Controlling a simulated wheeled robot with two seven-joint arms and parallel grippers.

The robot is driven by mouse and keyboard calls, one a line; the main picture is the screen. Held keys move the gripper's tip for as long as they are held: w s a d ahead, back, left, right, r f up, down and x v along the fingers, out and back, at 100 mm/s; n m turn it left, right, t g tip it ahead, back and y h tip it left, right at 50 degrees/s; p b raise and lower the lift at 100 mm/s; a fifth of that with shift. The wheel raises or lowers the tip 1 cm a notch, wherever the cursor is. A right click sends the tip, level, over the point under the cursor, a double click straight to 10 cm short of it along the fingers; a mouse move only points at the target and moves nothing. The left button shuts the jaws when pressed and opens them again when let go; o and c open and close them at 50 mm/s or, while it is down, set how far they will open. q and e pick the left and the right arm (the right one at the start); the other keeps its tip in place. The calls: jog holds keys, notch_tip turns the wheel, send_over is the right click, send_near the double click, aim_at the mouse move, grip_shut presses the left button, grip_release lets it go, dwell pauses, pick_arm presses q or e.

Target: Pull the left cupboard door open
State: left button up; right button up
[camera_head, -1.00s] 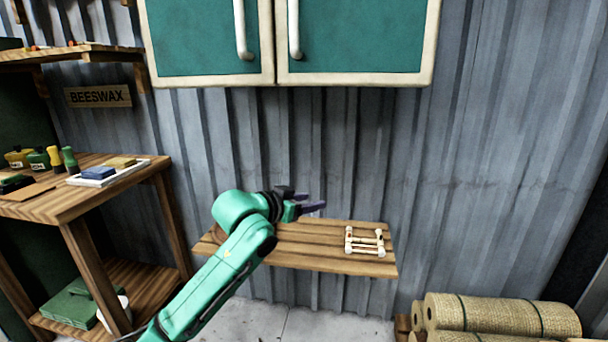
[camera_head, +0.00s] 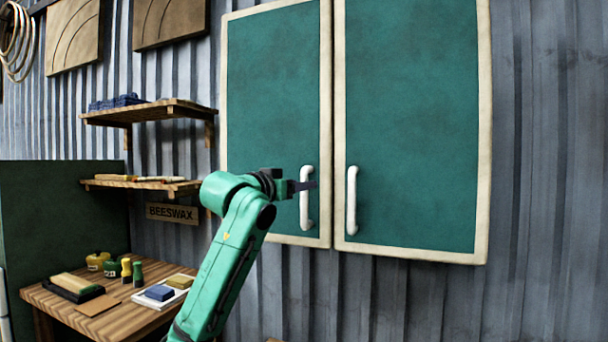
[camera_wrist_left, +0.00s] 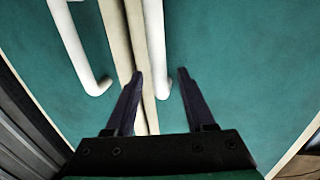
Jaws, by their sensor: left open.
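The left cupboard door (camera_head: 272,110) is a teal panel in a cream frame and looks shut. Its white vertical bar handle (camera_head: 307,208) is near its right edge. My left gripper (camera_head: 314,185) is open in front of the upper part of this handle, its fingers pointing right. In the left wrist view, my left gripper (camera_wrist_left: 160,76) has a white handle (camera_wrist_left: 156,45) in the gap between its dark fingers. It appears to be the left door's handle. Whether the fingers reach around it or stop short I cannot tell. My right gripper is out of view.
The right cupboard door (camera_head: 412,110) is shut, with its own white handle (camera_head: 352,200) close by. Small wooden shelves (camera_head: 160,112) hang left of the cupboard. A workbench (camera_head: 110,318) with jars and blocks stands lower left. Corrugated wall (camera_head: 548,150) is bare at right.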

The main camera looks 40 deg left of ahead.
pick_arm(q)
jog(key=w, duration=0.2)
jog(key=shift+w+a, duration=0.2)
jog(key=shift+w, duration=0.15)
jog(key=shift+s, duration=0.1)
grip_shut()
dwell(1.0)
